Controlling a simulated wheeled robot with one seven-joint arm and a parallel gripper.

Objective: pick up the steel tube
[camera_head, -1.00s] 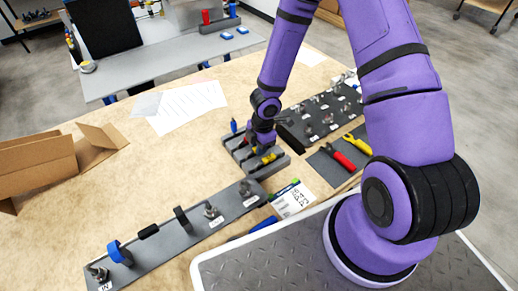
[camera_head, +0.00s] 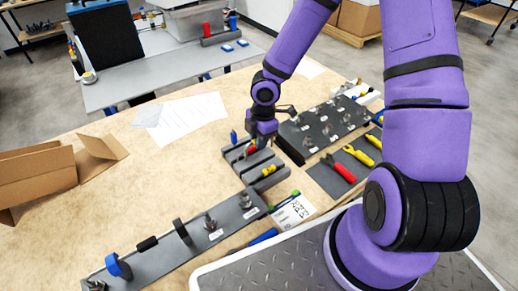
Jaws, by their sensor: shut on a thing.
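My gripper (camera_head: 262,141) is over the back right part of the grey slotted block (camera_head: 238,158), its fingers pointing down. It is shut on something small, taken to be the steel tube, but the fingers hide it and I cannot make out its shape. I cannot tell how far the fingertips are above the block. A yellow piece (camera_head: 268,170) lies in the block's front part, a red piece (camera_head: 250,150) is just left of the fingers, and a blue piece (camera_head: 233,137) stands at the back left.
A dark board with several fittings (camera_head: 325,128) lies right of the block, with red-handled pliers (camera_head: 343,173) and a yellow wrench (camera_head: 358,155) in front of it. A long grey rail (camera_head: 160,258) runs front left. A cardboard box (camera_head: 40,175) stands left; the table's middle left is clear.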

